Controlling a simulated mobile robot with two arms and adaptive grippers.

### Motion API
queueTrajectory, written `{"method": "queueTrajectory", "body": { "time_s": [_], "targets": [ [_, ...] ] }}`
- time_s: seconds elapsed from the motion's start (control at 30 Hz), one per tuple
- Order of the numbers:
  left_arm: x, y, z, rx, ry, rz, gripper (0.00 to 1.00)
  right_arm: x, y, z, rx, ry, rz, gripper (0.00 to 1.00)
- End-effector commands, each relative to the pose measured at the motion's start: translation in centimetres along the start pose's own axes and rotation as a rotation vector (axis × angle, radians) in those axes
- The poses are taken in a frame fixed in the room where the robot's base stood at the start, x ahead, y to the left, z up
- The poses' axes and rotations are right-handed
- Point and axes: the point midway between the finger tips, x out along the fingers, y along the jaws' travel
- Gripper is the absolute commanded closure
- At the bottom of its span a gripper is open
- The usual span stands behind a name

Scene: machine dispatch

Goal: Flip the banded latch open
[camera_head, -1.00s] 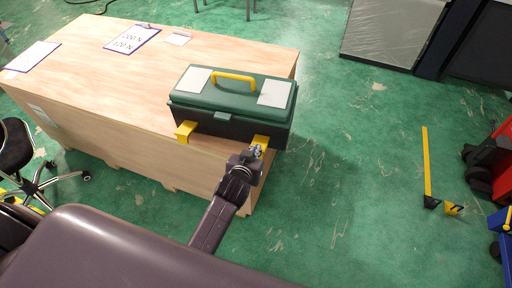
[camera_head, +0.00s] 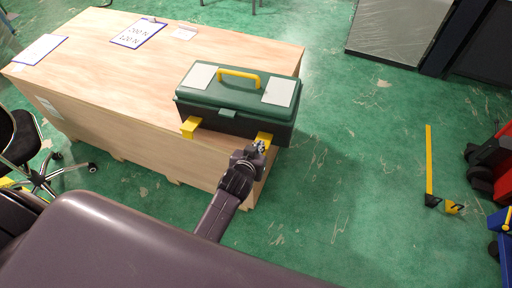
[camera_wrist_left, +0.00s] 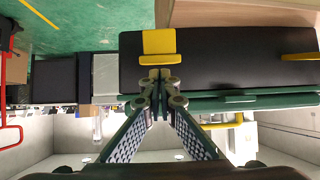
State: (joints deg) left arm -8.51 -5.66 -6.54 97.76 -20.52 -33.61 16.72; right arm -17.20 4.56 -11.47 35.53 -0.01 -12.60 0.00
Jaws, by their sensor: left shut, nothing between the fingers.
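A toolbox with a green lid (camera_head: 243,94) and black body (camera_head: 229,122) stands at the near right end of a wooden crate. Its front has two yellow latches, a left one (camera_head: 190,127) and a right one (camera_head: 265,137). I cannot make out a band on either. My left gripper (camera_head: 260,147) is shut and empty, its tips at the right latch. In the upside-down left wrist view, the closed fingertips (camera_wrist_left: 160,76) are right by that yellow latch (camera_wrist_left: 159,42). Touch cannot be told. The other latch (camera_wrist_left: 300,56) shows at the right edge. My right gripper is out of view.
The wooden crate top (camera_head: 100,65) carries a clipboard (camera_head: 139,33) and papers. A black office chair (camera_head: 20,140) stands at left. Green floor to the right of the crate is open, with a yellow floor strip (camera_head: 429,160) and a red machine (camera_head: 492,165) beyond.

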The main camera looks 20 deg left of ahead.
Motion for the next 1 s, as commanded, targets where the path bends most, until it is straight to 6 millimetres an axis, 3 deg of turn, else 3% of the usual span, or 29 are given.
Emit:
{"method": "queueTrajectory", "body": {
  "time_s": [0.27,0.33,0.7,1.0],
  "targets": [
    [-1.1,-0.6,-3.7,0.001,-0.008,-0.001,1.0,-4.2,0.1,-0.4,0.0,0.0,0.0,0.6],
    [-1.8,-0.6,-2.9,0.0,-0.011,0.0,1.0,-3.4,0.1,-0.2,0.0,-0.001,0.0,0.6],
    [-8.2,-0.5,-2.5,-0.001,-0.008,0.0,1.0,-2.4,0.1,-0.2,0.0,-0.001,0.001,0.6],
    [-10.6,-0.5,-2.5,0.001,-0.007,0.0,1.0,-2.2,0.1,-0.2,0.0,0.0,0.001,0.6]
  ]
}}
